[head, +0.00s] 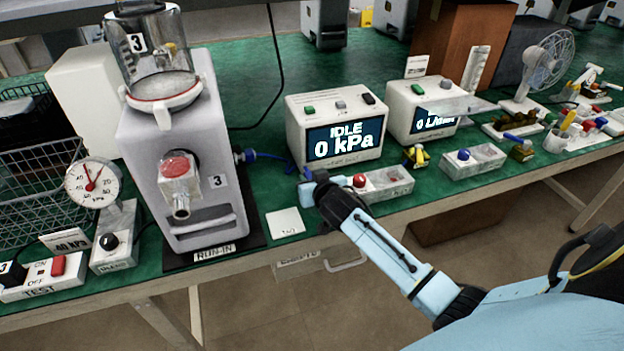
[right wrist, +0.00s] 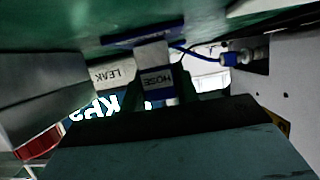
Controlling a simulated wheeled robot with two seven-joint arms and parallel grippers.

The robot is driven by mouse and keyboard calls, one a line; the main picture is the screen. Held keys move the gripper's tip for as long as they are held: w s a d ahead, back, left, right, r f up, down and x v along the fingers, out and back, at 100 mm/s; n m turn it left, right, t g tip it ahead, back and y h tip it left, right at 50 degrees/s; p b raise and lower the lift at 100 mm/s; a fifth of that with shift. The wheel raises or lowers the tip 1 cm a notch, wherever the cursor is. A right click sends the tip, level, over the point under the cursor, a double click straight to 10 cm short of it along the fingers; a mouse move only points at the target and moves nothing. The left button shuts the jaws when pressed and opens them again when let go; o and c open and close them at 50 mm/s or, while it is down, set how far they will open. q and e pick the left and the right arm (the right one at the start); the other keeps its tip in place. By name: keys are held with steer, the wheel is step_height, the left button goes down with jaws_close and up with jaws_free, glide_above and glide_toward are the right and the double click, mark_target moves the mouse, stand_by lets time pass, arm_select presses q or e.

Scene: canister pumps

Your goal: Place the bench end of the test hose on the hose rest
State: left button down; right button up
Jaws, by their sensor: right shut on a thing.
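The blue test hose (head: 268,155) runs from a fitting on the side of pump 3 (head: 205,160) toward the front of the kPa tester. My right gripper (head: 311,187) is low over the bench there, in front of the tester. It is shut on the bench end of the hose (right wrist: 155,76), a pale piece with a HOSE label in the right wrist view. The hose (right wrist: 188,49) and its pump fitting (right wrist: 238,57) also show there. A blue flat part (right wrist: 150,40) lies beyond the held piece; whether it is the hose rest, or touches it, I cannot tell. My left gripper is out of view.
The tester (head: 338,130) reads IDLE, 0 kPa. A switch box with a red button (head: 385,184) stands right of my gripper. A white card (head: 285,222) lies on the green bench near its front edge. A gauge (head: 93,183) and wire basket (head: 40,190) are at left.

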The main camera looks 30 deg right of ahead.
steer(key=shift+s+f+b, duration=0.3)
steer(key=shift+f, duration=0.35)
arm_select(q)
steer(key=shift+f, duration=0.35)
arm_select(e)
steer(key=o, duration=1)
steer(key=shift+a+f, duration=0.15)
steer(key=shift+a, duration=0.05)
steer(key=shift+r+p, duration=0.5)
steer(key=shift+r, duration=0.1)
steer(key=p+v, duration=0.2)
steer(key=v, duration=0.8)
steer(key=shift+s+r, duration=0.15)
steer(key=shift+r, duration=0.1)
steer(key=shift+s+r, duration=0.3)
steer(key=shift+s, duration=0.2)
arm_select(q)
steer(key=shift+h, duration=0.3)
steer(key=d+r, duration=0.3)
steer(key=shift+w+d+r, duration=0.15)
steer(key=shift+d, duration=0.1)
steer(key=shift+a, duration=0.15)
